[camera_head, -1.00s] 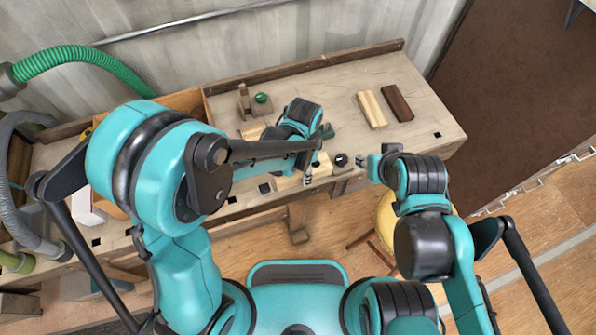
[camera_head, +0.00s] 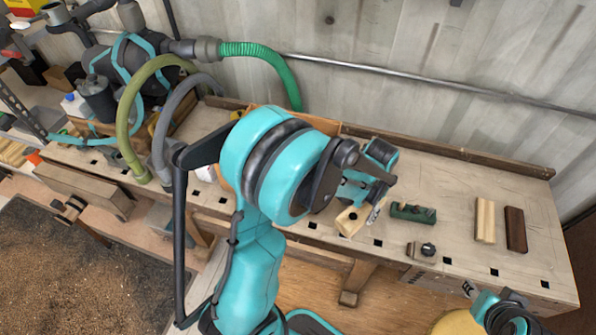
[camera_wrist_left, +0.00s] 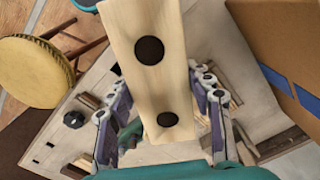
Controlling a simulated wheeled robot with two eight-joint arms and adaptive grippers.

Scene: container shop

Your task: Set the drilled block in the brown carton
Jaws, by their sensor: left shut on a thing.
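The drilled block (camera_head: 350,221), pale wood with dark round holes, is in my left gripper (camera_head: 373,213), above the bench. In the left wrist view the block (camera_wrist_left: 150,85) stands out between the two fingers of the left gripper (camera_wrist_left: 163,115), which are shut on it. The brown carton (camera_head: 325,126) is on the bench behind my left arm, which hides most of it. In the left wrist view a brown carton wall (camera_wrist_left: 285,35) with blue tape is at the right, apart from the block. My right arm shows at the lower right of the head view; its fingers cannot be made out.
On the workbench (camera_head: 440,195) lie a green tool (camera_head: 412,212), a block with a black knob (camera_head: 427,249), and pale (camera_head: 486,220) and dark (camera_head: 516,229) wood bars. Hoses and a machine stand at the left. A round yellow stool (camera_wrist_left: 35,70) is below the bench.

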